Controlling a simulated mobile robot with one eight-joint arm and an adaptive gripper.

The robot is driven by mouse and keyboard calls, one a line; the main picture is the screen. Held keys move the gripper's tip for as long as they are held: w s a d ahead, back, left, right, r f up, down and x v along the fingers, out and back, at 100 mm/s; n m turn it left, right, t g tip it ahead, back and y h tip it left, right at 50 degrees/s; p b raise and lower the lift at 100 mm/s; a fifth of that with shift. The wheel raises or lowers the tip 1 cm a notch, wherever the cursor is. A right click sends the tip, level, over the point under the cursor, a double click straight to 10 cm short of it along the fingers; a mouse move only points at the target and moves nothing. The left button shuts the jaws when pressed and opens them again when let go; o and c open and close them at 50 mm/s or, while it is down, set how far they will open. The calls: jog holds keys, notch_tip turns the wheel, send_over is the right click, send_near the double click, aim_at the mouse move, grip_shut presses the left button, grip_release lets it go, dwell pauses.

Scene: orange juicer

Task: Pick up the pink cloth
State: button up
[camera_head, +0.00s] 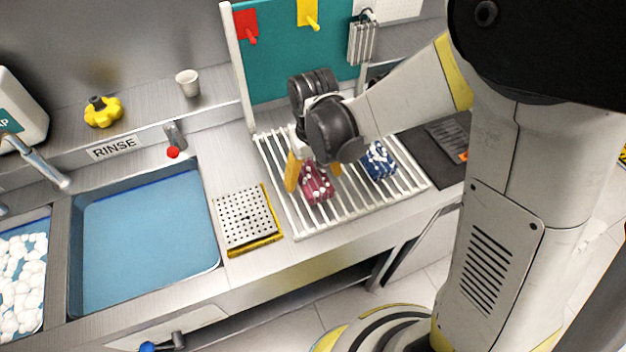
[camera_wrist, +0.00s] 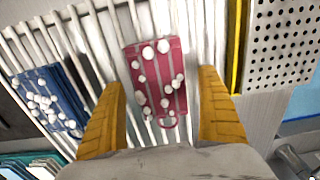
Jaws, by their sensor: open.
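The pink cloth (camera_head: 315,184), dark pink with lighter stripes and dotted with white foam blobs, lies on the white slatted drying rack (camera_head: 289,207). It also shows in the wrist view (camera_wrist: 157,80), with a small loop at its lower end. My gripper (camera_head: 313,178) is low over the rack at the cloth. In the wrist view my gripper (camera_wrist: 163,95) has its two yellow fingers spread apart, one on either side of the cloth, with gaps between. The cloth's upper part reaches beyond the fingertips. The fingers' height above the slats is hard to judge.
A blue cloth (camera_head: 379,161) with white blobs lies on the same rack, close to one finger. A perforated metal plate (camera_head: 245,219) with a yellow edge sits left of the rack. A blue rinse basin (camera_head: 150,235) is farther left. A teal board (camera_head: 290,60) stands behind.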

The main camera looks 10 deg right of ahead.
aim_at(314, 176)
jog(key=c, duration=1.2)
jog(key=shift+c, duration=0.2)
jog(key=shift+r, duration=0.2)
notch_tip(314, 176, up, 5)
jog(key=shift+d+f+p, duration=0.1)
jog(key=shift+f+p, duration=0.1)
jog(key=shift+p, duration=0.9)
jog(key=s+d+r+p, duration=0.3)
jog(key=s+d+r, duration=0.2)
jog(key=d, duration=0.5)
jog(key=shift+d+r, duration=0.15)
jog(key=shift+r, duration=0.45)
jog(key=shift+s, duration=0.1)
